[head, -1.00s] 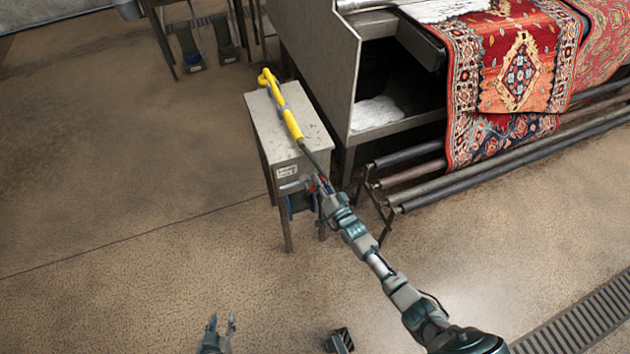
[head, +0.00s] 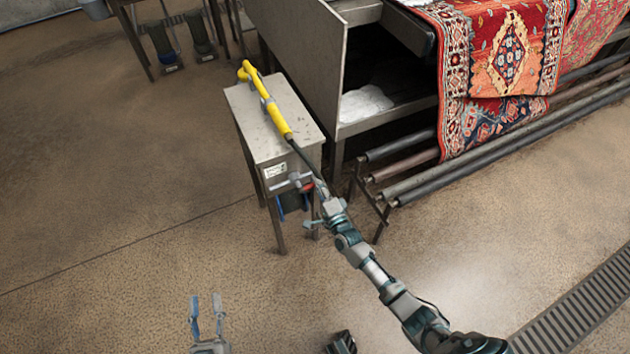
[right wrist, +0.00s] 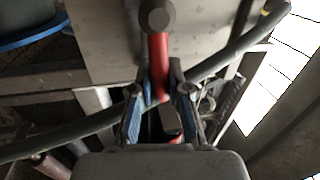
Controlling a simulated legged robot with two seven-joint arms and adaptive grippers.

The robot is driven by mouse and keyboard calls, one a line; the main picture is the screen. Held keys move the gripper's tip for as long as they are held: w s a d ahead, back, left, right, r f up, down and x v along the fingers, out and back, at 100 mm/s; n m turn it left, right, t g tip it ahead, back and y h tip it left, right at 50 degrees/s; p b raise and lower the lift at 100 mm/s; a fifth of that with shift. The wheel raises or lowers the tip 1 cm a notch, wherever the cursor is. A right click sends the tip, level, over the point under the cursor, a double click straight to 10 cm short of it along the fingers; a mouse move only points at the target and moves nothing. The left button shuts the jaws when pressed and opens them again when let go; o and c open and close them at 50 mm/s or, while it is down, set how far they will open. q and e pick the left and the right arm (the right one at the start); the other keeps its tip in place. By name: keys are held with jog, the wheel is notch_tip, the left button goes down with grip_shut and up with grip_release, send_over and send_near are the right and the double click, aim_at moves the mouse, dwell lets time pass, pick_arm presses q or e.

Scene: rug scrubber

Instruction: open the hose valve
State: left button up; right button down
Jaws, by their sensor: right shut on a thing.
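The red valve handle (right wrist: 158,65) hangs below a grey round knob in the right wrist view. My right gripper (right wrist: 160,88) is shut on its lower part, one blue-padded finger on each side. In the head view the right gripper (head: 311,188) is at the front of a small steel table (head: 262,135), where a bit of red shows; the valve body is mostly hidden there. A dark hose (right wrist: 70,135) crosses behind the fingers. My left gripper (head: 206,316) is open and empty, low in the head view, away from the table.
A yellow wand (head: 268,105) lies on the steel table. A big steel machine (head: 315,55) with a patterned red rug (head: 490,70) and long rollers (head: 500,155) stands to the right. A floor grate (head: 575,305) lies at lower right. Open floor spreads on the left.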

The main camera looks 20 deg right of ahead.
pick_arm(q)
jog(key=shift+s+r+t, duration=0.2)
jog(key=shift+r+t, duration=0.3)
jog(key=shift+r, duration=0.1)
pick_arm(e)
jog(key=shift+d+f+m, duration=0.1)
jog(key=shift+f+m, duration=0.25)
jog(key=shift+m, duration=0.25)
jog(key=c, duration=1.1)
grip_release()
jog(key=shift+f, duration=0.1)
pick_arm(q)
jog(key=shift+w+d+f, duration=0.1)
jog(key=shift+w, duration=0.05)
pick_arm(e)
jog(key=shift+d, duration=0.1)
jog(key=s, duration=0.4)
jog(key=s+f, duration=0.1)
jog(key=s, duration=0.2)
jog(key=s+f, duration=0.1)
jog(key=s, duration=0.3)
jog(key=shift+s+d+f, duration=0.2)
jog(key=shift+s, duration=0.15)
